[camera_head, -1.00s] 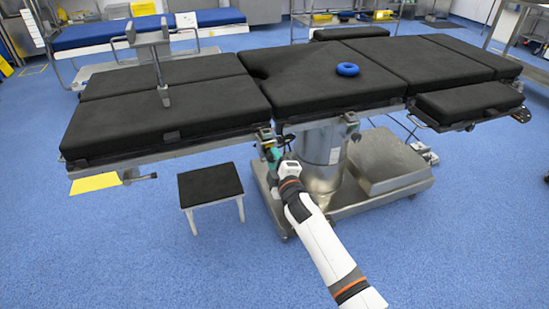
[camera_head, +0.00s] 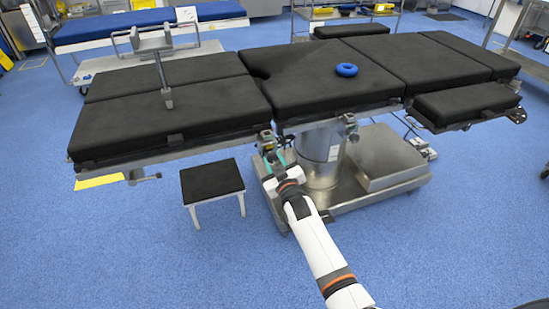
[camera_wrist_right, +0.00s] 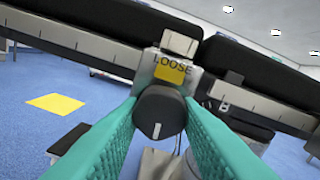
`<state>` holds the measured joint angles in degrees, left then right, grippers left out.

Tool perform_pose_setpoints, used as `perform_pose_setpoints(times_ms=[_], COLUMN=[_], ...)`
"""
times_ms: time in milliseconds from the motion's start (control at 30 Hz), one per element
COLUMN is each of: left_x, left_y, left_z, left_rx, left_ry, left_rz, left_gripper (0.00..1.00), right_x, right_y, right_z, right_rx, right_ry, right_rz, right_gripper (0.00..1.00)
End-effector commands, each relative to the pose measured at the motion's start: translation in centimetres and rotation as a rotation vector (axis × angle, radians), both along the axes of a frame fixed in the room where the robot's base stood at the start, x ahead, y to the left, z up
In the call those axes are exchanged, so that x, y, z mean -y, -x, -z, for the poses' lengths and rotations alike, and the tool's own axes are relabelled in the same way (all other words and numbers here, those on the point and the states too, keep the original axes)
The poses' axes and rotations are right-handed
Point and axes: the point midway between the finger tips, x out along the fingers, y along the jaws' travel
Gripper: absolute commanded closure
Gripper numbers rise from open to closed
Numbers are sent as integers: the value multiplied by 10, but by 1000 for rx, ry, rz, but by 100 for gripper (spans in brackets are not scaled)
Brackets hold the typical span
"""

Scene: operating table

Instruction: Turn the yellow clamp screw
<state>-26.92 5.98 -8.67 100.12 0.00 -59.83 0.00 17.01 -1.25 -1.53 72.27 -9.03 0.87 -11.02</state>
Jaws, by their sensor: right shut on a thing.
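The clamp (camera_wrist_right: 174,68) hangs on the table's side rail. It carries a yellow patch and the word LOOSE above a dark round knob (camera_wrist_right: 159,112) with a white line pointing about straight down. My right gripper (camera_wrist_right: 160,122) has its teal fingers on either side of this knob and is shut on it. In the head view the clamp (camera_head: 265,140) is small, below the table edge near the gap between cushions, with my right gripper (camera_head: 274,161) just below it. The knob cannot be made out there. My left gripper is in neither current view.
The operating table (camera_head: 330,75) has black cushions with a blue ring (camera_head: 347,70) on top. A black-topped stool (camera_head: 212,180) stands left of my right arm. The metal base (camera_head: 385,160) is at the right. Blue floor is free in front.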

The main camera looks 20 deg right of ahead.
Motion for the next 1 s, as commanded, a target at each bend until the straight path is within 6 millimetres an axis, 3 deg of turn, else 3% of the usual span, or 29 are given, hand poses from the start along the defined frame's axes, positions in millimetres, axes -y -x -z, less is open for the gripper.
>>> perform_pose_setpoints(times_ms=[400, 1000], left_x=[-2, -4], left_y=[20, 30], left_z=[42, 58], left_rx=[-26, -36], left_ry=[-2, -4], left_rz=[5, 7], left_gripper=[29, 29], right_x=[-1, -2], right_y=[1, 1], right_z=[1, 3], right_rx=[-16, -21], right_ry=[-329, -481], right_rz=[1, 0], right_gripper=[92, 92])
